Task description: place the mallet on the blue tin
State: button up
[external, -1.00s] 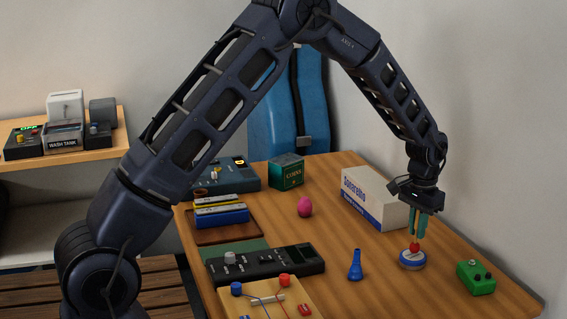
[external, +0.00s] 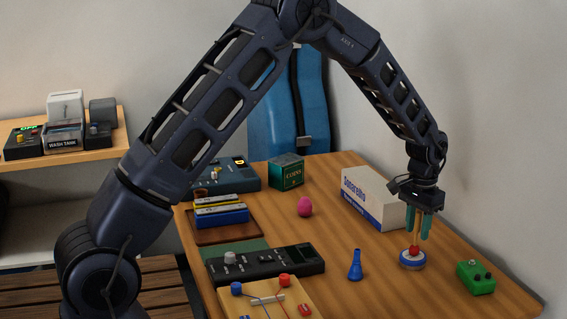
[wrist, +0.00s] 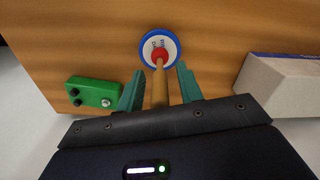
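The mallet has a red head (external: 414,251) and a thin wooden stick. It stands head down and near upright on the round blue tin (external: 405,262), which has a pale labelled top. In the wrist view, the red head (wrist: 160,55) rests on the near half of the tin's top (wrist: 151,42), with the stick running back toward me. My gripper (external: 419,238) is open above the tin. Its green fingers stand apart on either side of the stick, with a gap on both sides in the wrist view (wrist: 160,76).
A green pedal box (external: 475,277) stands to the right of the tin, a white and blue carton (external: 374,200) behind it. The wood around the tin is clear.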

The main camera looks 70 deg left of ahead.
notch_tip(320, 180, up, 12)
jog(key=shift+s+f, duration=0.1)
jog(key=shift+f, duration=0.05)
jog(key=s+d+r+t, duration=0.1)
jog(key=s+d+r, duration=0.3)
jog(key=s+r, duration=0.35)
jog(key=s+d+r+m+t, duration=0.1)
jog(key=s+d+r, duration=0.3)
jog(key=s+r, duration=0.3)
jog(key=s+d+r, duration=0.4)
jog(key=s+r, duration=0.2)
jog(key=s, duration=0.2)
jog(key=s+d+m+t, duration=0.1)
jog(key=s+d, duration=0.2)
jog(key=s, duration=1)
jog(key=s+d+m+t, duration=0.1)
jog(key=s+d, duration=0.2)
jog(key=s, duration=1)
jog(key=shift+s+f+t, duration=0.3)
jog(key=shift+f, duration=0.15)
